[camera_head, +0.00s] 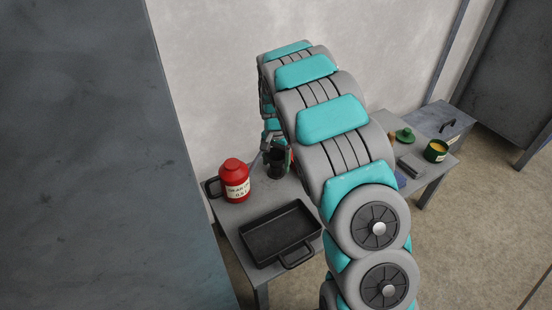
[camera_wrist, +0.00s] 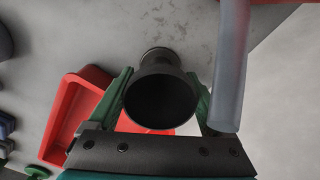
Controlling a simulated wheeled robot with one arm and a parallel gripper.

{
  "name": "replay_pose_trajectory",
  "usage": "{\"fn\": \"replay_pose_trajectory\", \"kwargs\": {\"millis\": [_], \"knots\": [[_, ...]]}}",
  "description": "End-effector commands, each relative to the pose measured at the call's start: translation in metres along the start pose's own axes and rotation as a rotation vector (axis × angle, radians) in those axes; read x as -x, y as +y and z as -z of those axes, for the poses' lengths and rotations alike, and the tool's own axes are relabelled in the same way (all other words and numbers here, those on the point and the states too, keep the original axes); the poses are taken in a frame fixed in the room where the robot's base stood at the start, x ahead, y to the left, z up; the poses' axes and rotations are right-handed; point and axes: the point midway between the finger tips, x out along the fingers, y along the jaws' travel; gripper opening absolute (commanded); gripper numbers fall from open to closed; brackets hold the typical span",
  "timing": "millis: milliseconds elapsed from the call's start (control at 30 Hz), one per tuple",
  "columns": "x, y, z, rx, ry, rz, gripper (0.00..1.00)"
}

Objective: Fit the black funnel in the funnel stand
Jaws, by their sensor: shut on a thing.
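The black funnel (camera_wrist: 160,97) sits between the green fingers of my gripper (camera_wrist: 160,74) in the wrist view, its wide dark mouth facing the camera. My gripper is shut on it. In the head view the black funnel (camera_head: 277,163) shows below my arm's end, above or at the far part of the table. I cannot tell whether its lower end touches anything. A grey rod (camera_wrist: 231,75) with a red part at its top stands close to the right finger in the wrist view. I cannot tell whether it belongs to the funnel stand. The stand is not clearly seen.
A grey table (camera_head: 235,215) holds a red labelled canister (camera_head: 235,180) and a black rectangular pan (camera_head: 280,236). A red tray-like thing (camera_wrist: 72,115) lies left of the funnel. A green jar (camera_head: 436,151) and green lid (camera_head: 405,135) are at the right. My arm hides the table's middle.

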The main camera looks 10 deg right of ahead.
Motion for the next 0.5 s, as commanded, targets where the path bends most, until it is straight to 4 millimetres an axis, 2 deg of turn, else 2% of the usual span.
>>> {"fn": "replay_pose_trajectory", "kwargs": {"millis": [200, 233, 367, 500], "knots": [[-0.0002, -0.0001, 0.0, 0.0, 0.0, 0.0, 0.29], [-0.0002, -0.0001, 0.0, 0.0, 0.0, 0.0, 0.84], [-0.0001, -0.0001, 0.0, 0.0, 0.0, 0.0, 0.99], [-0.0002, -0.0001, -0.0001, 0.0, 0.0, 0.0, 1.0]]}}
